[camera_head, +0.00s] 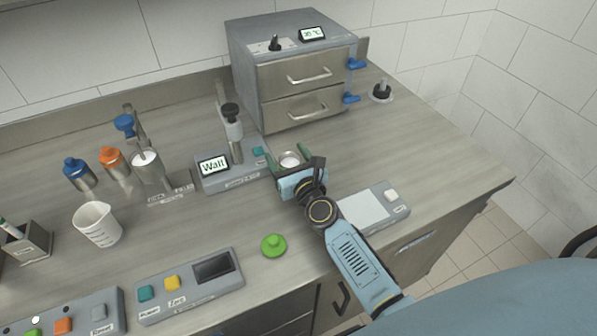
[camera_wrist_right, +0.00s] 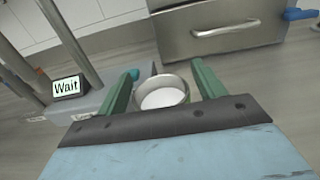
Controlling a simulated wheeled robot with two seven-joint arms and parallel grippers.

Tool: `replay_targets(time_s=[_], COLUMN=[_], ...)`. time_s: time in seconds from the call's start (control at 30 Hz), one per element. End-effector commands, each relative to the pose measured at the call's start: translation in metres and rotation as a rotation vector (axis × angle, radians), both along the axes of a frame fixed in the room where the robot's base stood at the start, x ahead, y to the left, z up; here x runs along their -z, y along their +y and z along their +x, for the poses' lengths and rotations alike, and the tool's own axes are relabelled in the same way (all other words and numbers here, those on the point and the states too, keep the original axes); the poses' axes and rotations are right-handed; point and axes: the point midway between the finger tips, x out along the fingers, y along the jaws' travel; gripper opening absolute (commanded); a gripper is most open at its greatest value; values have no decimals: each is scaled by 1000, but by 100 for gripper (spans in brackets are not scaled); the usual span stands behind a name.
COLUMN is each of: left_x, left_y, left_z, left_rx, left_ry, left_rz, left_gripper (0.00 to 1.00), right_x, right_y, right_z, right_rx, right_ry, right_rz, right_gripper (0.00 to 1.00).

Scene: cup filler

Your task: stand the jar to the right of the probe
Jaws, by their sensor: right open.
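The jar (camera_head: 289,161) is a small open metal pot with white contents, upright, just right of the "Wait" unit in the head view. It also shows in the right wrist view (camera_wrist_right: 163,97). My right gripper (camera_head: 287,156) is open, with one green finger on each side of the jar. I cannot tell whether the fingers touch it. The probe (camera_head: 232,129) appears to be the black-topped upright on the grey "Wait" unit (camera_head: 215,179), to the left of the jar. The jar's lower part is hidden by my gripper. My left gripper is not in view.
A grey two-drawer cabinet (camera_head: 293,77) stands behind the jar. A balance-like unit with a pale plate (camera_head: 363,211) is at right front, and a green lid (camera_head: 273,245) lies at front. A beaker (camera_head: 97,224) and bottles stand at left. The counter right of the cabinet is mostly clear.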

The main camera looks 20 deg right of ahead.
Motion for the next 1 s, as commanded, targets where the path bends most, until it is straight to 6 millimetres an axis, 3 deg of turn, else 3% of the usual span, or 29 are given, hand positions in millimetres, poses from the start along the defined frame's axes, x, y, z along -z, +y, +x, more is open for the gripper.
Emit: replay_targets(time_s=[0.5,0.7,1.0], left_x=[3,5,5], left_y=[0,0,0], left_z=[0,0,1], left_rx=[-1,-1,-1], left_ry=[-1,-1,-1], left_rz=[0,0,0], left_gripper=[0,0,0], right_x=[3,2,2], right_y=[0,1,1], right_z=[-99,-115,-117], right_rx=[-1,-1,-1], right_ry=[5,3,3], right_rz=[-2,0,0], right_gripper=[69,69,69])
